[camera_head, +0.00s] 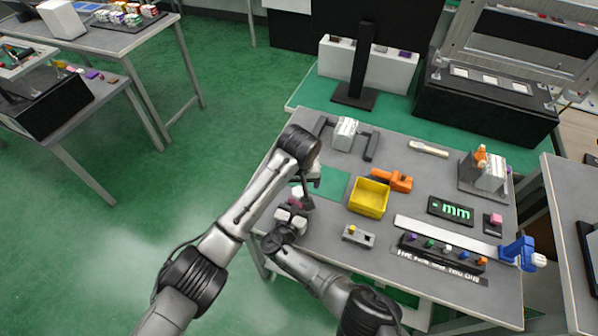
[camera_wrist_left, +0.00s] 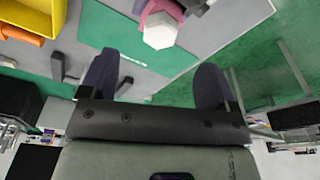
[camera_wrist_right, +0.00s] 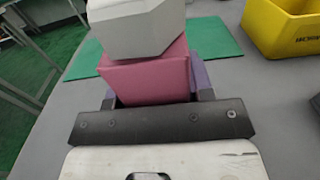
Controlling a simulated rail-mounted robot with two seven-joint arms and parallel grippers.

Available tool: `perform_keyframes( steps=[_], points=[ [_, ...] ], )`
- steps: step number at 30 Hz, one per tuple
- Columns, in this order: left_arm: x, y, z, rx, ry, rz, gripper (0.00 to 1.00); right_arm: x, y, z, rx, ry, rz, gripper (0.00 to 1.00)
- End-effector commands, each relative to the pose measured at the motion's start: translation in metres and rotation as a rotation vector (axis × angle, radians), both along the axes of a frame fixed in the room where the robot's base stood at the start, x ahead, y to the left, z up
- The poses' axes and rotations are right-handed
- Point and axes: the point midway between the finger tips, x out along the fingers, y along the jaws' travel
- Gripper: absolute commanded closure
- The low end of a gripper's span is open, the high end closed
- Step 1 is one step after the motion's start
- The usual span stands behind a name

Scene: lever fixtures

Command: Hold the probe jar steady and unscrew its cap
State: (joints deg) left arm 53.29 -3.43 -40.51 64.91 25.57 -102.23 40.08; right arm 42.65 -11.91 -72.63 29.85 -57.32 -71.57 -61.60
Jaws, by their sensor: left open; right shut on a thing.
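The probe jar has a pink square body (camera_wrist_right: 150,78) and a white faceted cap (camera_wrist_right: 135,28). In the head view the cap (camera_head: 297,191) sits on top of the jar near the table's left edge. My right gripper (camera_wrist_right: 155,92) is shut on the pink body, with a finger on each side. My left gripper (camera_wrist_left: 155,80) is open and empty, its two dark fingers apart. In the left wrist view the cap (camera_wrist_left: 160,30) lies beyond the fingertips, apart from them. In the head view my left gripper (camera_head: 312,180) is close beside the cap, partly hidden by its wrist.
A green mat (camera_head: 332,183) lies beside the jar. A yellow bin (camera_head: 369,197), an orange tool (camera_head: 393,180) and a small grey block with a yellow knob (camera_head: 358,236) stand to the right. A grey fixture with dark bars (camera_head: 346,134) stands behind.

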Motion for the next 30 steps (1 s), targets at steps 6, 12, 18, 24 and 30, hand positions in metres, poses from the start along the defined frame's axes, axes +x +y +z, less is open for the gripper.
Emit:
perform_keyframes(
  steps=[6, 12, 18, 24, 30],
  points=[
    [0.005, 0.000, -0.033, 0.001, 0.001, 0.000, 0.18, 0.000, 0.000, 0.000, 0.000, 0.001, 0.000, 0.85],
    [0.008, 0.000, -0.053, 0.000, 0.001, 0.000, 0.18, 0.000, 0.000, 0.000, 0.000, 0.001, 0.000, 0.85],
    [0.009, 0.000, -0.061, -0.001, 0.000, 0.000, 0.18, 0.000, 0.000, 0.000, 0.000, 0.001, 0.000, 0.85],
    [0.009, 0.000, -0.062, -0.001, -0.001, 0.000, 0.18, 0.000, 0.000, 0.000, 0.000, 0.001, 0.000, 0.85],
    [0.009, 0.000, -0.062, -0.001, -0.001, 0.001, 0.25, 0.000, 0.000, 0.000, 0.000, 0.001, 0.000, 0.85]
  ],
)
